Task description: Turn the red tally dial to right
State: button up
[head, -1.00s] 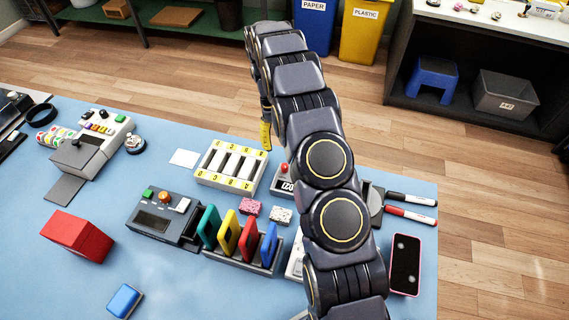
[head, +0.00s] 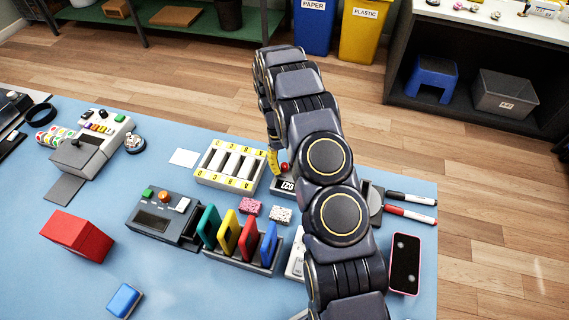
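The red tally dial (head: 285,168) is a small red knob on a low device with a black-and-white counter display (head: 286,186). It shows just left of my arm in the head view, and my arm covers the device's right part. My gripper (head: 273,162) shows only as a narrow yellow-tipped part pointing down, close beside the dial on its left. I cannot tell whether it touches the dial. Its fingers are too small and too hidden by my arm to show whether they are open or shut.
A white rack with yellow lettered strips (head: 230,184) stands close left of my gripper. Coloured cards stand in a grey holder (head: 213,253) in front. Markers (head: 410,213) and a pink-edged phone (head: 405,262) lie right of my arm.

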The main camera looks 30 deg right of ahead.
grip_shut()
jog(key=shift+m, duration=0.3)
jog(key=m+y, duration=0.1)
jog(key=m, duration=0.1)
jog(key=m+y, duration=0.1)
jog(key=m, duration=0.1)
jog(key=shift+m+t, duration=0.3)
jog(key=shift+m, duration=0.1)
jog(key=m+y, duration=0.1)
jog(key=m, duration=0.2)
jog(key=shift+m+t, duration=0.3)
jog(key=shift+t, duration=0.1)
jog(key=shift+m+t+y, duration=0.5)
jog(key=shift+m+t, duration=0.2)
jog(key=shift+m, duration=1.4)
